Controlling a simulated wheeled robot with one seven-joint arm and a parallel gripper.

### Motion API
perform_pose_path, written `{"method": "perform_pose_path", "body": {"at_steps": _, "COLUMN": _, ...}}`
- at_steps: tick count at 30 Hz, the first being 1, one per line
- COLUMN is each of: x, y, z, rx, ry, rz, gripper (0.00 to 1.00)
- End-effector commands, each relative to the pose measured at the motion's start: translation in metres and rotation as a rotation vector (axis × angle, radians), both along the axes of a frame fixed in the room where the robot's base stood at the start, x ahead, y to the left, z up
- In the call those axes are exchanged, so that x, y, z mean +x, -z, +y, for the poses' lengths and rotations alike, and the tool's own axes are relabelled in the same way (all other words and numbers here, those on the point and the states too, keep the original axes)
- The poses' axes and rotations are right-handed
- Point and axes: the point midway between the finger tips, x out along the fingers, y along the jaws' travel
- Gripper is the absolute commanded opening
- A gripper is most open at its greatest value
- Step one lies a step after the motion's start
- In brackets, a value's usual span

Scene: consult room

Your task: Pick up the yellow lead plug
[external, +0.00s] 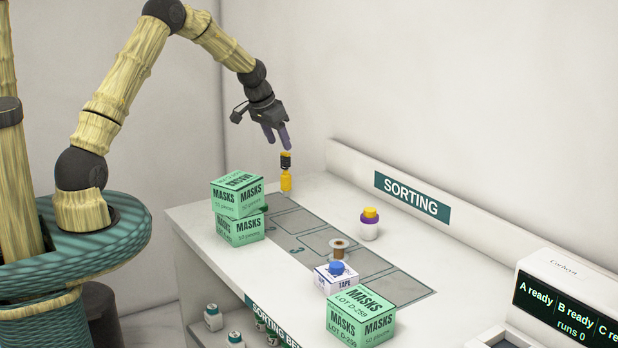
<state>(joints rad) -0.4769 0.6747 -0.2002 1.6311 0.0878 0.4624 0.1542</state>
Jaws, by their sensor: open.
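A slim upright yellow piece with a black upper part and a little yellow at its top (286,181) stands at the far left end of the bench; it looks like the yellow lead plug, though it is small in this view. My gripper (276,135) points down just above it and slightly left, apart from it as far as I can tell. The fingers are open and nothing shows between them. Another yellow-topped thing, a white pot with a purple band (369,223), stands farther right near the back ledge.
Two stacked green mask boxes (238,212) stand left of the marked grey strip (408,288). A spool (338,249), a tape box (335,280) with a blue cap (337,268), and another mask box (361,315) stand nearer. A display (572,305) is at right. The back ledge (470,224) bounds the bench.

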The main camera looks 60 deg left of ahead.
Motion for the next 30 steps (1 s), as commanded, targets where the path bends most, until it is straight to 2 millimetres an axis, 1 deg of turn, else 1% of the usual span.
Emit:
{"method": "perform_pose_path", "body": {"at_steps": 3, "x": 0.007, "y": 0.018, "z": 0.000, "rx": -0.001, "ry": 0.000, "rz": 0.003, "gripper": 0.53}}
{"method": "perform_pose_path", "body": {"at_steps": 7, "x": 0.014, "y": 0.032, "z": 0.001, "rx": -0.001, "ry": 0.001, "rz": 0.001, "gripper": 0.53}}
{"method": "perform_pose_path", "body": {"at_steps": 10, "x": 0.015, "y": 0.037, "z": 0.002, "rx": 0.000, "ry": 0.001, "rz": 0.000, "gripper": 0.53}}
{"method": "perform_pose_path", "body": {"at_steps": 19, "x": 0.016, "y": 0.038, "z": 0.002, "rx": 0.000, "ry": 0.000, "rz": 0.000, "gripper": 0.53}}
{"method": "perform_pose_path", "body": {"at_steps": 22, "x": 0.017, "y": 0.042, "z": 0.002, "rx": -0.001, "ry": 0.000, "rz": 0.002, "gripper": 0.53}}
{"method": "perform_pose_path", "body": {"at_steps": 26, "x": 0.022, "y": 0.053, "z": 0.002, "rx": -0.001, "ry": 0.000, "rz": 0.002, "gripper": 0.53}}
{"method": "perform_pose_path", "body": {"at_steps": 30, "x": 0.029, "y": 0.071, "z": 0.003, "rx": -0.001, "ry": 0.000, "rz": 0.003, "gripper": 0.53}}
